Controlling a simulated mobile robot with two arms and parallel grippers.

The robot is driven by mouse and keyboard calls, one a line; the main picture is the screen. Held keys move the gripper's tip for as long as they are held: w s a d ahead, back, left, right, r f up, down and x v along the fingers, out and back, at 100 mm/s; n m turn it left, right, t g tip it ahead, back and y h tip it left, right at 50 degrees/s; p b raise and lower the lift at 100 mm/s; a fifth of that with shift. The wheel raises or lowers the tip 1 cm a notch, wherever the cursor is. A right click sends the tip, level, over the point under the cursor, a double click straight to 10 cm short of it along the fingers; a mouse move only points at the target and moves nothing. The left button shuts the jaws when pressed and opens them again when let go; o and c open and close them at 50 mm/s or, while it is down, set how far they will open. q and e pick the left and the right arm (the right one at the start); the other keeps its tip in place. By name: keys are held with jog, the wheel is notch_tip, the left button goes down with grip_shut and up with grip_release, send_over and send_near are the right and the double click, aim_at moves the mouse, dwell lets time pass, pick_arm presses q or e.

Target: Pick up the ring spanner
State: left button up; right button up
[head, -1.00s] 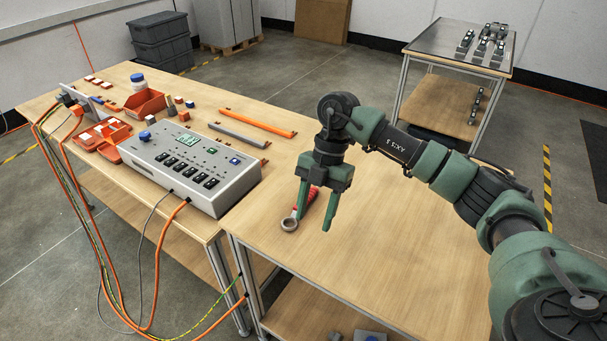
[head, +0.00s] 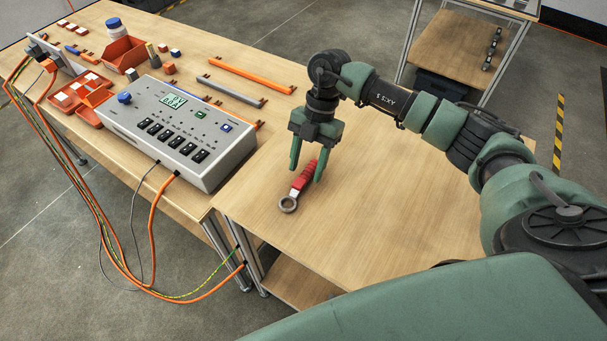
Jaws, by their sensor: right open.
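The ring spanner (head: 298,187) lies on the wooden table (head: 390,212), with a red handle and a grey metal ring end pointing down and left in the head view. My right gripper (head: 306,175) points down over the spanner's red handle. Its two green fingers are apart, one on each side of the handle in the picture, and nothing is held. I cannot tell exactly how high the fingertips are above the table. My left gripper is not in view.
A grey control box (head: 178,132) with black switches stands left of the spanner. An orange bar (head: 252,75) and a grey bar (head: 232,91) lie behind it. Orange cables (head: 154,240) hang off the front edge. The table right of the spanner is clear.

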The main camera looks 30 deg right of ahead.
jog(key=shift+x, duration=1.15)
grip_shut()
jog(key=shift+r, duration=0.15)
